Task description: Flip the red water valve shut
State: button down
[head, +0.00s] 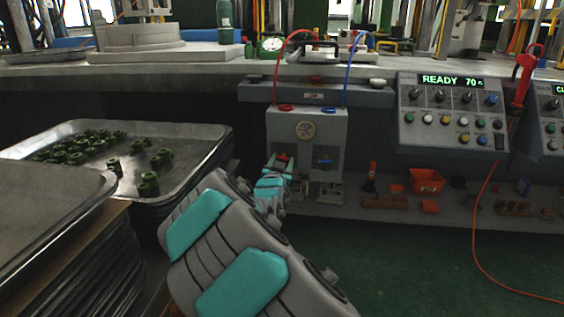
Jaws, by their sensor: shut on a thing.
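A grey box (334,124) stands under the bench edge, with a red hose and a blue hose running into its top. My gripper (279,164) is at that opening, small in the view and partly hidden by my own wrist. How far the valve is turned cannot be told.
A metal tray (208,143) with green wax pieces (112,164) lies at left. A control panel (452,112) reading READY 70 is to the right. Orange bins (427,180) and small items lie on the low shelf. The green floor in front is clear.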

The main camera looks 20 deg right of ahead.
jog(key=shift+n+p, duration=0.45)
jog(key=shift+n, duration=0.85)
jog(key=shift+c, duration=1.4)
grip_release()
jog(key=v, duration=0.7)
jog(key=shift+s+a, duration=0.25)
jog(key=shift+s, duration=0.1)
